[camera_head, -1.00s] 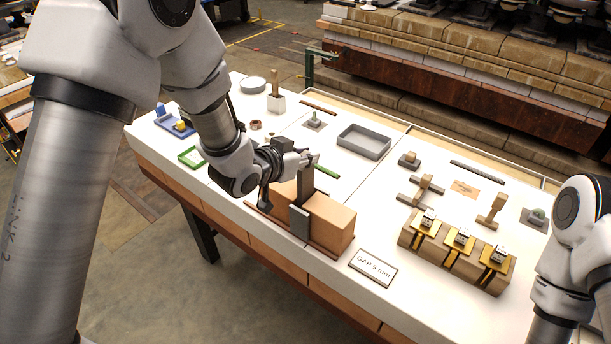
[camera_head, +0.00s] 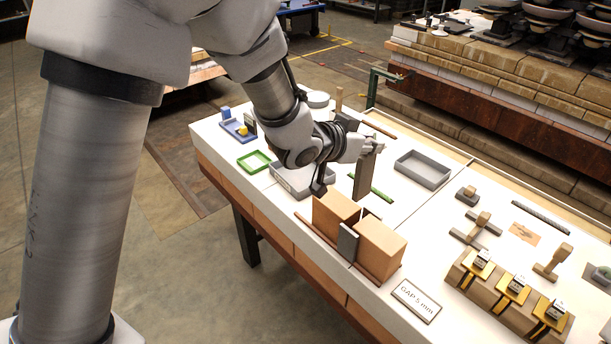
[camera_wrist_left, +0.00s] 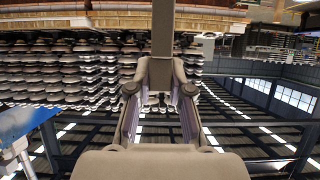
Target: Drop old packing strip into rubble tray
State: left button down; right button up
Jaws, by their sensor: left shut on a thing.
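My left gripper (camera_head: 372,147) is shut on a flat grey-brown packing strip (camera_head: 366,178). The strip hangs upright, above and behind two tan blocks. In the left wrist view the strip (camera_wrist_left: 163,40) stands between the fingers (camera_wrist_left: 161,80). One grey tray (camera_head: 277,181) is partly hidden behind the gripper. A second grey tray (camera_head: 450,175) stands open to the right of the strip and looks empty. I cannot tell which is the rubble tray. My right gripper is out of view.
The tan blocks (camera_head: 380,247) stand with a gap between them and a grey plate (camera_head: 348,243) at the front of it. A green bar (camera_head: 384,195), green tray (camera_head: 254,162), blue tray (camera_head: 236,131) and gap sign (camera_head: 416,299) lie around. Clamped blocks (camera_head: 510,292) stand front right.

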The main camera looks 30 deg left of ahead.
aim_at(298, 174)
jog(key=i+j+z, duration=0.15)
jog(key=j, duration=0.45)
jog(key=i+j+z, duration=0.15)
jog(key=j, duration=0.45)
jog(key=i+j+z, duration=0.15)
jog(key=j, duration=0.5)
jog(key=j+z, duration=0.15)
jog(key=j, duration=0.5)
